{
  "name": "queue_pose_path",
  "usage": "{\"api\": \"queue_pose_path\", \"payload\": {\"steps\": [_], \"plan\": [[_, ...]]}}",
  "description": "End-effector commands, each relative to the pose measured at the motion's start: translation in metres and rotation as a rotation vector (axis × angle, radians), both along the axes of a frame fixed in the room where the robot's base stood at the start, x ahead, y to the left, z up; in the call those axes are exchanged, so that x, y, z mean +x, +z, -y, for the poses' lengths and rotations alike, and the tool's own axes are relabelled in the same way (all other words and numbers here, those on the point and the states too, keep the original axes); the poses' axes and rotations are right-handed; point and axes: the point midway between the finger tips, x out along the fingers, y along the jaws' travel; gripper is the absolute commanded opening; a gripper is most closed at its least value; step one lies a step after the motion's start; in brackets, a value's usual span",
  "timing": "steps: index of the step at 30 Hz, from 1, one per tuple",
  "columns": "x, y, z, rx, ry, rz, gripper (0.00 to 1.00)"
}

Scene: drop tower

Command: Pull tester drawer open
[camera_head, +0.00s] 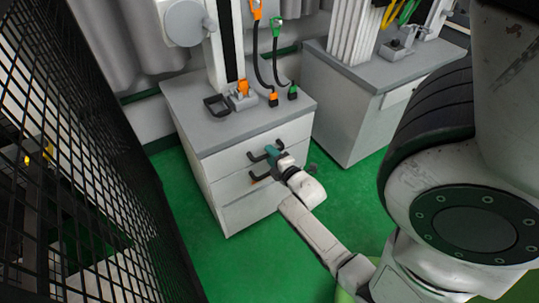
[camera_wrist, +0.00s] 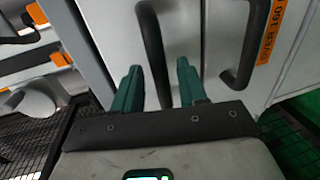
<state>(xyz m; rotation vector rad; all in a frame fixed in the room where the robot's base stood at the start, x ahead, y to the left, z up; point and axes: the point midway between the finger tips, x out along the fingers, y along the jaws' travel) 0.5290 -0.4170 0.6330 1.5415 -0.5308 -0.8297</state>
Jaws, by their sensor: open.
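The tester cabinet (camera_head: 214,168) is white with a grey top, and its stacked drawers look shut. The upper drawer has a dark bar handle (camera_head: 257,157); a second handle (camera_head: 258,178) sits on the drawer below. My gripper (camera_head: 273,154) is at the upper handle. In the wrist view its green fingers (camera_wrist: 159,68) are apart, with the upper handle (camera_wrist: 152,40) running between them. I cannot tell whether either finger touches it.
A tester column with orange (camera_head: 256,10) and green connectors stands on the cabinet top. A second cabinet (camera_head: 343,117) stands to the right. A black mesh fence (camera_head: 75,150) is close on the left. Green floor (camera_head: 262,255) lies open before the drawers.

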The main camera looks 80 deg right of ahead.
Motion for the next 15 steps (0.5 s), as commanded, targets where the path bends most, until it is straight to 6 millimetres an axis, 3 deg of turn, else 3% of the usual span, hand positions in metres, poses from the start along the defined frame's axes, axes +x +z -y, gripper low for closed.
{"api": "queue_pose_path", "payload": {"steps": [15], "plan": [[0.0112, -0.0041, 0.0128, 0.002, 0.0, 0.001, 0.42]]}}
